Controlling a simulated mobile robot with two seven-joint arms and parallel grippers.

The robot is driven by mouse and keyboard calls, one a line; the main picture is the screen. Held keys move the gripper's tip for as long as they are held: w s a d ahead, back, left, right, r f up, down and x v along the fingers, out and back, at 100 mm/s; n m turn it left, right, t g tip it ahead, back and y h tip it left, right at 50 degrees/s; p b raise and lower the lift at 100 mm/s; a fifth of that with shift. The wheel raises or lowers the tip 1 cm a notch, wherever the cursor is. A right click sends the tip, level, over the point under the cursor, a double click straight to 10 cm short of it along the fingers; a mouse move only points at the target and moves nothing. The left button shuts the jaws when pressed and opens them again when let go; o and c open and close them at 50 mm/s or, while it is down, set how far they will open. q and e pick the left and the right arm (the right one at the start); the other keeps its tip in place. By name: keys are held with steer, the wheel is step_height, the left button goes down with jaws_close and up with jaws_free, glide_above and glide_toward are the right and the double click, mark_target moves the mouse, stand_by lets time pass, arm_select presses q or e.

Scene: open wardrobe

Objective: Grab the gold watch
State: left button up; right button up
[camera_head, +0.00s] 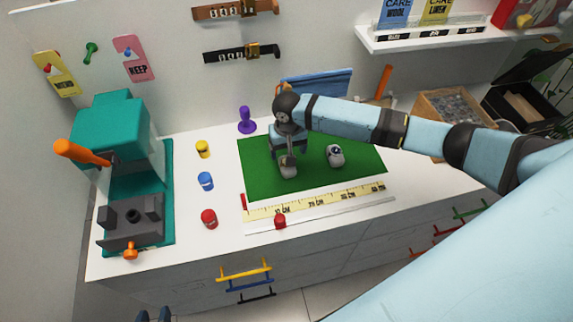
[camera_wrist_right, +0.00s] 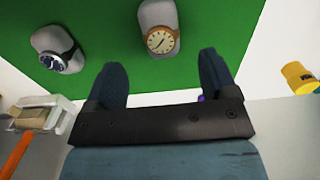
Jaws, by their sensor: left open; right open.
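The gold watch (camera_wrist_right: 160,40) has a round pale face and is wrapped on a light cushion on the green mat (camera_head: 262,187). In the head view, its cushion (camera_head: 288,170) is partly hidden by my right gripper (camera_head: 288,152). My right gripper (camera_wrist_right: 168,85) is open and empty; in the wrist view the watch lies beyond its fingertips, roughly in line with the gap. A second, dark watch (camera_wrist_right: 58,50) on its own cushion (camera_head: 335,157) sits right of it in the head view. My left gripper (camera_head: 154,315) shows only as two dark fingertips, apart, at the bottom edge.
A teal press (camera_head: 110,130) with an orange handle stands left. Yellow (camera_head: 203,149), blue (camera_head: 205,181) and red (camera_head: 209,218) jars stand beside the mat, with a purple stamp (camera_head: 246,120) behind. A ruler (camera_head: 315,200) runs along the mat's front. An open box (camera_head: 450,105) stands right.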

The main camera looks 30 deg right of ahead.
mark_target(288, 172)
steer(key=shift+f, duration=0.8)
steer(key=f, duration=0.2)
steer(key=f+p, duration=0.1)
steer(key=f, duration=0.1)
steer(key=shift+s+a, duration=0.1)
steer(key=shift+s, duration=0.25)
steer(key=shift+f, duration=0.65)
steer(key=c, duration=1)
steer(key=shift+r, duration=0.1)
